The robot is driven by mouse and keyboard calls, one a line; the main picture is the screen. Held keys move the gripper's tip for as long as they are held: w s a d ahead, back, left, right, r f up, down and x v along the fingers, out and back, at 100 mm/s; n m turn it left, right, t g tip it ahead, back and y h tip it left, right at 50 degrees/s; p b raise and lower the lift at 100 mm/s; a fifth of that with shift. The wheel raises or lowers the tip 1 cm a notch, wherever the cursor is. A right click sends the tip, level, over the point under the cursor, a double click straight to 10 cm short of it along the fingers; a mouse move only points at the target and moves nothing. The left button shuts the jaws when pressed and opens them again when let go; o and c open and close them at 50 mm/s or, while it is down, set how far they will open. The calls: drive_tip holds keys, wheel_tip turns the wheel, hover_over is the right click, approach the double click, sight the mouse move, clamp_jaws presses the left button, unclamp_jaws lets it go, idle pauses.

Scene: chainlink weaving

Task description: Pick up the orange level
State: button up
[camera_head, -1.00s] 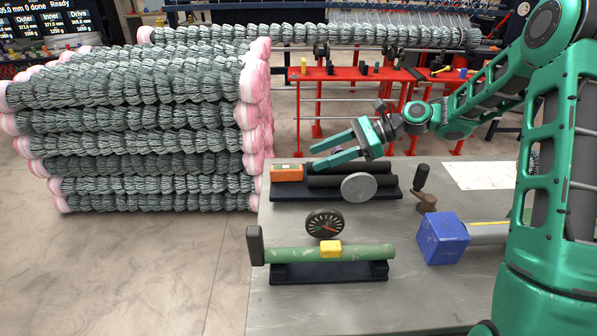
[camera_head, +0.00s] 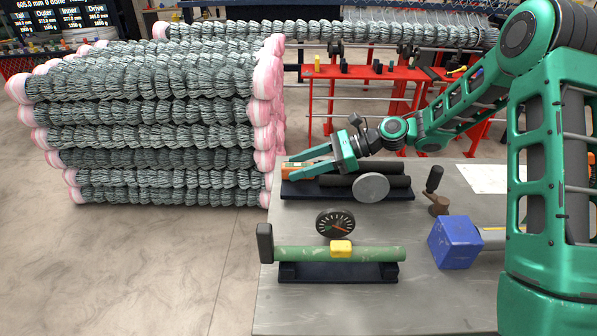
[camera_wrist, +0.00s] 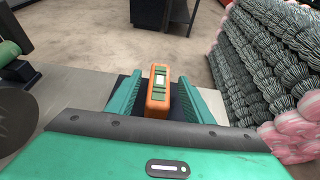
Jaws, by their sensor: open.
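The orange level (camera_head: 296,171) lies at the left end of a dark tray (camera_head: 345,193) on the metal table. In the head view it is partly hidden behind my gripper (camera_head: 292,168). In the wrist view the orange level (camera_wrist: 158,92) shows between the two green fingers of my gripper (camera_wrist: 155,97), with a green vial panel on its top. The fingers are open, one on each side of it. A gap shows on both sides, a little wider on the right.
Dark rollers and a grey disc (camera_head: 371,187) sit right of the level. In front are a dial gauge (camera_head: 335,223), a green tube (camera_head: 300,253) and a blue block (camera_head: 455,242). Stacked mesh rolls (camera_head: 150,120) stand beyond the table's left edge.

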sight(298, 164)
drive_tip(key=shift+a+f, duration=0.2)
drive_tip(key=shift+a, duration=0.25)
clamp_jaws()
drive_tip(key=shift+r, duration=0.2)
wheel_tip(298, 164, up, 18)
drive_tip(key=shift+f, duration=0.15)
